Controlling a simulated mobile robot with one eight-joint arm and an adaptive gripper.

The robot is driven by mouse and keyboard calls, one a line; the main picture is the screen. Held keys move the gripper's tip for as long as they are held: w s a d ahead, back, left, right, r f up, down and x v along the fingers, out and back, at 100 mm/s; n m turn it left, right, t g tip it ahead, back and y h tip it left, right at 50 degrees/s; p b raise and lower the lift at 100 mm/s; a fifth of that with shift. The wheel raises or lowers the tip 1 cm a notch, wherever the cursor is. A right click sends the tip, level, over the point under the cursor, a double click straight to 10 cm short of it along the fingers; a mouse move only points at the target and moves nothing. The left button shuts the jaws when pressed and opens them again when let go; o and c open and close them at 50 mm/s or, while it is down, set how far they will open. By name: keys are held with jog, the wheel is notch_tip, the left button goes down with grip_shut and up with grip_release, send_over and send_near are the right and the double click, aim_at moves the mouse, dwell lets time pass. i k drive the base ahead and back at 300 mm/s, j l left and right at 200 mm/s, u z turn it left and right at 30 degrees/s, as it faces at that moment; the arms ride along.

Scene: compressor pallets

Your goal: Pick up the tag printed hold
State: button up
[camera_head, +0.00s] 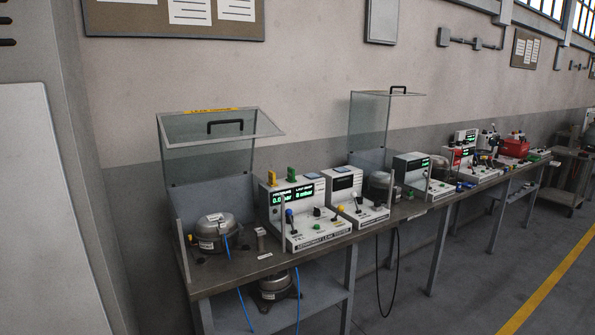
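No tag with a readable "hold" print can be made out. A small white slip (265,256) lies on the near bench (215,279), too small to read. A metal compressor (215,230) with a pale label stands on the bench inside an open clear guard box (210,165), and a blue hose runs down from it. A small grey block (261,236) stands to its right. A test console (295,205) with green digits stands right of that. My gripper is not in view.
A second console (345,197) and another clear guard (369,120) stand further along the bench. More instruments and a red box (515,148) follow toward the far right. Another compressor (275,287) sits on the lower shelf. The floor at right is clear, with a yellow line (548,283).

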aim_at(273, 182)
jog(key=i+l+z, duration=0.1)
jog(key=i+l, duration=1.25)
jog(key=i+j+z, duration=0.1)
jog(key=i+j, duration=0.85)
jog(key=j, duration=0.1)
